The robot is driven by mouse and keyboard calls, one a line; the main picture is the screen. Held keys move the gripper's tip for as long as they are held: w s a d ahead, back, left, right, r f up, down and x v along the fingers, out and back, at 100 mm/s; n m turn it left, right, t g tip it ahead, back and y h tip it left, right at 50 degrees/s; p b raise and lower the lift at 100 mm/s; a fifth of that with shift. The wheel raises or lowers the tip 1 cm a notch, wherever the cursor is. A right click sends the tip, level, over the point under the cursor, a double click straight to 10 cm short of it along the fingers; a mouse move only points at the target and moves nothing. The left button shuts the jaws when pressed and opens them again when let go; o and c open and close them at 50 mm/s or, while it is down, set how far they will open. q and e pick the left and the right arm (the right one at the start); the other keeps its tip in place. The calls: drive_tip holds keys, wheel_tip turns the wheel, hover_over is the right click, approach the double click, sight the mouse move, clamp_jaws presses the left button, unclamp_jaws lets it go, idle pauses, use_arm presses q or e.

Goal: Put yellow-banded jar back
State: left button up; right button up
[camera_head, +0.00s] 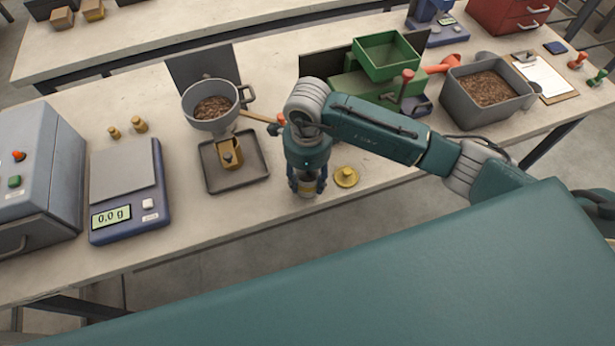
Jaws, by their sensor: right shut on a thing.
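My right gripper (307,186) points down at the front edge of the bench, right of the dark tray. It is shut on a small jar (307,191) with a little yellow on it; the fingers hide most of the jar. I cannot tell whether the jar touches the bench top. A round yellow knobbed lid (346,177) lies on the bench just right of the gripper. My left gripper is not in view.
A dark tray (262,178) with a small brown box under a grey hopper (210,117) is left of the gripper. Further left is a scale (122,170) reading 0.0 g. A green machine (386,56) and a grey bin of pellets (460,117) stand to the right.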

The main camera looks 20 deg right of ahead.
drive_tip(key=shift+f, duration=0.45)
drive_tip(key=shift+f, duration=0.1)
drive_tip(key=o, duration=1.4)
